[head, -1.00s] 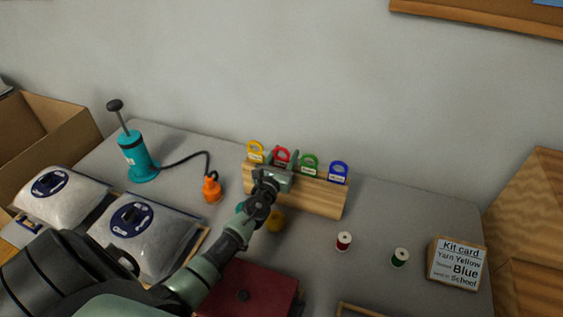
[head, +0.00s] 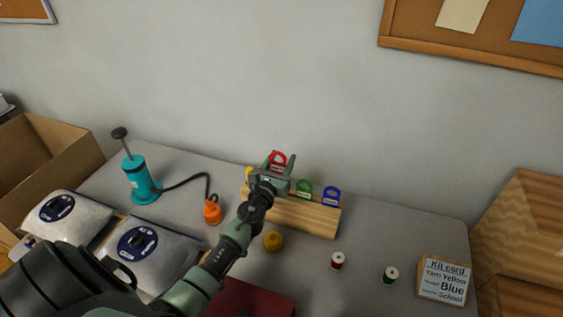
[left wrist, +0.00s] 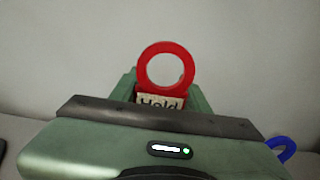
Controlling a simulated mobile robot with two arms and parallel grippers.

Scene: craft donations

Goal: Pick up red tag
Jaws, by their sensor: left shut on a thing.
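The red tag (head: 278,158) has a ring top and is held above the wooden rack (head: 305,216). In the left wrist view the red tag (left wrist: 166,66) stands upright between the fingers, with a label reading "Hold" partly hidden below its ring. My left gripper (head: 274,166) is shut on the red tag, and it also fills the lower part of the left wrist view (left wrist: 165,98). The green tag (head: 304,188) and blue tag (head: 331,196) sit in the rack. My right gripper is not in view.
A teal pump (head: 139,178) with an orange-ended hose (head: 212,212) stands left. Bagged pouches (head: 150,250) lie at front left.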

